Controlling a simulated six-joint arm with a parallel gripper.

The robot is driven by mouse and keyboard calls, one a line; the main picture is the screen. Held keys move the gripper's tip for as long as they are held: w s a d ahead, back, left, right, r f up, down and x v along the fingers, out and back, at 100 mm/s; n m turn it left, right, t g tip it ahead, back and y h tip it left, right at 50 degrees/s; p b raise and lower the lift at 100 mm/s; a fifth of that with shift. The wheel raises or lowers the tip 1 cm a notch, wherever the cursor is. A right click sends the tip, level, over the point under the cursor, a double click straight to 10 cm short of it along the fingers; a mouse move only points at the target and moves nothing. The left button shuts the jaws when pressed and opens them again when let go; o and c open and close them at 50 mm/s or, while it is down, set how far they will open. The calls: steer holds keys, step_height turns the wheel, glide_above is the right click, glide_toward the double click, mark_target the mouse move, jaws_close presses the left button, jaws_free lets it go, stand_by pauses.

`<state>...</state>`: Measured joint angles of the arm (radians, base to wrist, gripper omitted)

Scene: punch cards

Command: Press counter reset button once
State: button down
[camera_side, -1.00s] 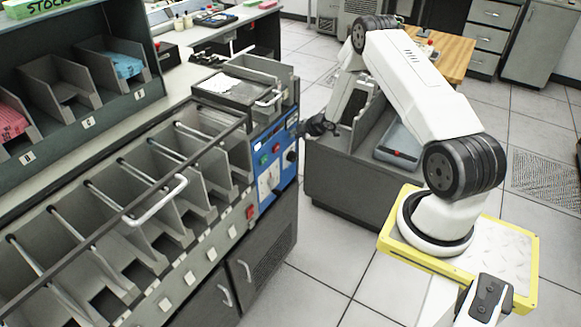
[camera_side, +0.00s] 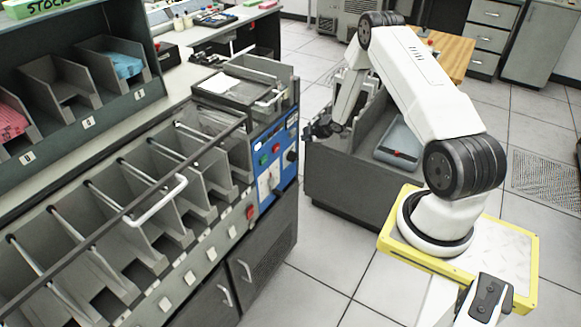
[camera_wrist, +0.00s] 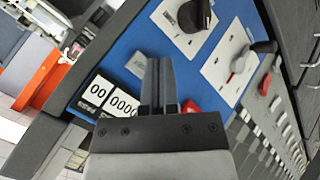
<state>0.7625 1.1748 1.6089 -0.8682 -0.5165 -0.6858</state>
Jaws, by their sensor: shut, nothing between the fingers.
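The blue control panel (camera_side: 283,165) is on the right end of the card machine. In the wrist view, the panel (camera_wrist: 110,62) fills the middle. It has two white counter windows, one reading 00 (camera_wrist: 97,90) and one reading 0000 (camera_wrist: 124,106). A small pale grey piece (camera_wrist: 137,64) sits beside them. A red button (camera_wrist: 190,106) shows partly behind my gripper (camera_wrist: 161,62). I cannot tell which part is the counter reset button. My gripper (camera_side: 308,133) is shut and empty, pointing at the panel and apart from it in the side view.
A row of grey card pockets (camera_side: 130,205) runs left of the panel. A grey cabinet (camera_side: 345,180) stands right of it, with a narrow floor gap between.

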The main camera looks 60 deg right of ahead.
steer(key=shift+s, duration=1.9)
steer(key=w+a+r+m+g, duration=0.25)
steer(key=a+r+m, duration=0.25)
steer(key=a+r, duration=0.95)
steer(key=s+a+r+m+g+y, duration=0.1)
steer(key=s+a+r+m+g, duration=0.1)
steer(key=s+a, duration=0.5)
steer(key=s+a+r+m+g, duration=0.1)
steer(key=s+a+r+m, duration=0.2)
steer(key=s+a, duration=0.5)
steer(key=a+r, duration=0.1)
steer(key=a, duration=0.3)
steer(key=shift+s+r+g+y, duration=0.25)
steer(key=shift+r+g+y, duration=0.1)
steer(key=shift+r+y, duration=0.05)
steer(key=shift+a, duration=0.1)
